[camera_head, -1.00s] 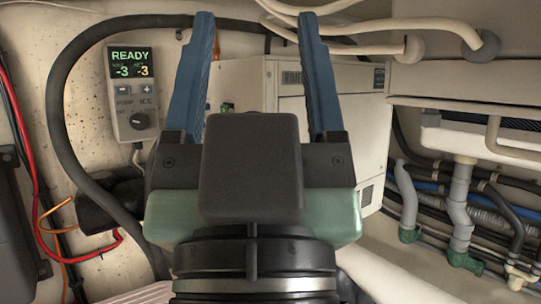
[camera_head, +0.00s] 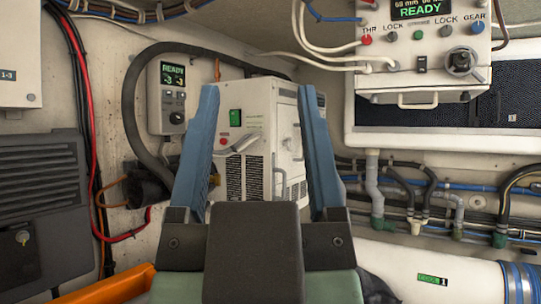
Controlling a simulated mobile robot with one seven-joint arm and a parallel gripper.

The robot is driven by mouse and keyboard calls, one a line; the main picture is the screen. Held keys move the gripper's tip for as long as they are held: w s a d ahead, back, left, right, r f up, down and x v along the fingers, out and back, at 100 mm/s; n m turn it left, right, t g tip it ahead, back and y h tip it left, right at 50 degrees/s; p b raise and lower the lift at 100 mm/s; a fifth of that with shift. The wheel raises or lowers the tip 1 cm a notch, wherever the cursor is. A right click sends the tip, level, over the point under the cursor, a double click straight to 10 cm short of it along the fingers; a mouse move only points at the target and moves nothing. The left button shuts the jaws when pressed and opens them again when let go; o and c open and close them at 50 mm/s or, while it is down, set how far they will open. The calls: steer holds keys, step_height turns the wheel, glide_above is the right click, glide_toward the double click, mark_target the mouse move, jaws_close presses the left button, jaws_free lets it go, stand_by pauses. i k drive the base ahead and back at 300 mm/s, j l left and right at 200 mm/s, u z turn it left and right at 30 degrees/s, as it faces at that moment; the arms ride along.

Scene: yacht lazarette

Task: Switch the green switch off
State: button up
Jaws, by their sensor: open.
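A green switch (camera_head: 235,117) sits on the front of a white box-shaped unit (camera_head: 258,130) in the middle of the camera view. It is small, and I cannot tell its position. A red button (camera_head: 222,141) and a light grey lever handle (camera_head: 240,144) are just below it. My gripper (camera_head: 258,95) is open and empty. Its two blue fingers point up and frame the unit in the picture, with the switch between them. The gap to the unit is hard to judge. The lower part of the unit is hidden behind my gripper.
A control box (camera_head: 410,75) with knobs, a READY display and a green button (camera_head: 418,36) is at the upper right. A grey READY controller (camera_head: 173,98) and a thick black hose (camera_head: 131,100) are left of the unit. Pipes (camera_head: 450,185) run along the right.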

mark_target(234, 117)
steer(key=k+j+u, duration=0.1)
steer(key=i+l+z, duration=0.2)
steer(key=i+l, duration=0.3)
steer(key=i+l+z, duration=0.25)
steer(key=i+l, duration=0.15)
steer(key=i, duration=0.2)
